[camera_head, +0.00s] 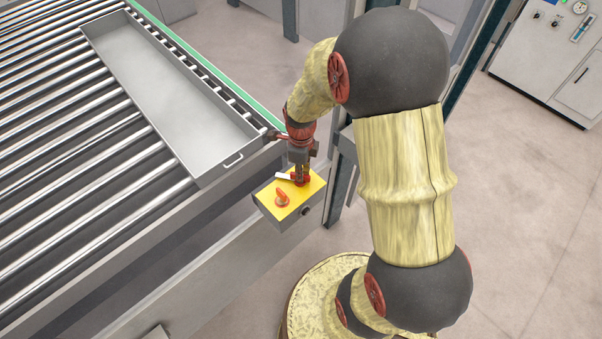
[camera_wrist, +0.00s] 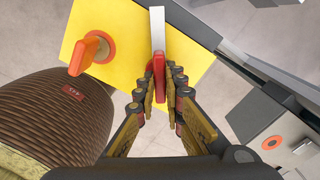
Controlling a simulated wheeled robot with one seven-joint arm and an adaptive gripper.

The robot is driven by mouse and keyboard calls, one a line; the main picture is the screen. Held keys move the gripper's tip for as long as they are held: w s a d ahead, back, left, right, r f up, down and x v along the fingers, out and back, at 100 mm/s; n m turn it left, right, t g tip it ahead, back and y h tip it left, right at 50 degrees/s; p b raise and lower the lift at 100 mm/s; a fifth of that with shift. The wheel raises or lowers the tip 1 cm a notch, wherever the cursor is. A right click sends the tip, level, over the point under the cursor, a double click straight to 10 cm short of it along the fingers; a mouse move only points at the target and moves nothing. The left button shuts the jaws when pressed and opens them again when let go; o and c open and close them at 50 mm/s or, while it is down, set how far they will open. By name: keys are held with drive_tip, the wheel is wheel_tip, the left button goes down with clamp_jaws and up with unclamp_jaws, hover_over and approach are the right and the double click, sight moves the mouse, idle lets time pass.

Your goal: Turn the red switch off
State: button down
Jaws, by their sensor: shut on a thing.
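The red switch (camera_wrist: 158,72) is a red rotary handle on a yellow-topped box. In the wrist view it stands between the fingertips of my gripper (camera_wrist: 160,92), which is shut on it. In the head view my gripper (camera_head: 302,172) reaches down onto the red switch (camera_head: 298,180) at the back of the yellow box (camera_head: 302,198). The gripper partly hides the switch there.
An orange switch (camera_head: 282,198) stands on the same box, close to the red one; it also shows in the wrist view (camera_wrist: 88,54). A roller conveyor (camera_head: 70,150) with a grey metal tray (camera_head: 165,75) lies to the left. A control cabinet (camera_head: 545,60) stands far right.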

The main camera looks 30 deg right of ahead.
drive_tip(key=shift+m, duration=0.8)
drive_tip(key=c, duration=2)
unclamp_jaws()
drive_tip(key=shift+o, duration=0.6)
wheel_tip(320, 180, up, 12)
